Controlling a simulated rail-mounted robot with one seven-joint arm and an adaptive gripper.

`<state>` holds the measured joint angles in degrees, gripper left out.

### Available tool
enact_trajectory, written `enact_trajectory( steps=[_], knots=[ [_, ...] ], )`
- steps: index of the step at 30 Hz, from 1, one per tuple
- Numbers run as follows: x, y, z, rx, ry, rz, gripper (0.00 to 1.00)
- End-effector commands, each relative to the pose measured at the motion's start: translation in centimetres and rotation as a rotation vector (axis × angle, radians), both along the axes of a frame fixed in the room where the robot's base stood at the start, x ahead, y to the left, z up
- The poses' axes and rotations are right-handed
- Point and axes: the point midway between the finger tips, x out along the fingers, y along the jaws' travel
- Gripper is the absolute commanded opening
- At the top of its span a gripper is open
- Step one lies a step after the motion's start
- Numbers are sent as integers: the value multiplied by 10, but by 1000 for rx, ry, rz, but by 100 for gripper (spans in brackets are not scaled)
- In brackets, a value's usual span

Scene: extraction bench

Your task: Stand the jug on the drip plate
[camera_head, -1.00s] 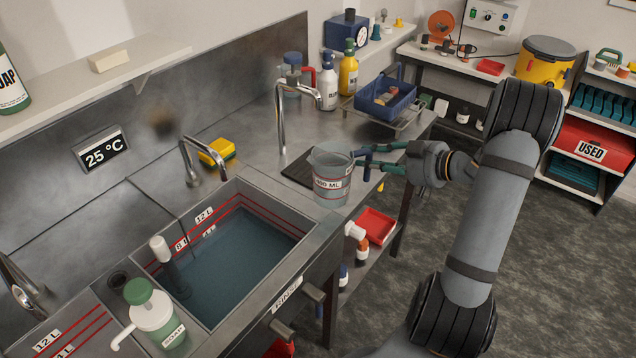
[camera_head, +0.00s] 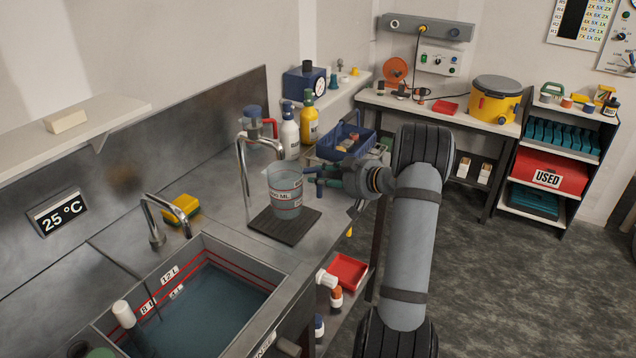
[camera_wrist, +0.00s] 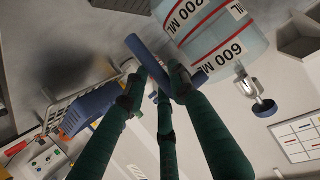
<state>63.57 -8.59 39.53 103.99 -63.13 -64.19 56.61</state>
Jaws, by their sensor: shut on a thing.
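The jug (camera_head: 285,196) is clear with red lines and white volume labels, and looks upright. It is over the dark ribbed drip plate (camera_head: 287,231); I cannot tell whether its base touches the plate. My gripper (camera_head: 318,180) comes from the right and is shut on the jug's blue handle. In the wrist view the jug (camera_wrist: 225,48) fills the top right, with its blue handle (camera_wrist: 148,62) between my green fingers (camera_wrist: 160,92). The plate is not clear in the wrist view.
A curved tap (camera_head: 241,158) rises behind the jug, its spout near the jug's rim. A water-filled sink (camera_head: 205,300) lies at front left. White (camera_head: 289,135) and yellow (camera_head: 309,122) bottles and a blue basket (camera_head: 343,143) stand behind.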

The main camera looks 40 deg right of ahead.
Motion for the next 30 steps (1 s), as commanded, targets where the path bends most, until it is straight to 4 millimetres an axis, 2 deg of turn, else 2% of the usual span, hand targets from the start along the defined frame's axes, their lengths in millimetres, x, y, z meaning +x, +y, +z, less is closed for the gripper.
enact_trajectory(
  steps=[5, 14, 26, 27, 30],
  knots=[
    [15, 1, 0, 2, -1, -2, 0],
    [15, 1, -34, 3, 0, -2, 0],
    [15, 1, -39, 1, -1, -1, 0],
    [15, 1, -39, 0, 0, -1, 27],
    [15, 1, -39, 1, 0, -1, 32]
  ],
)
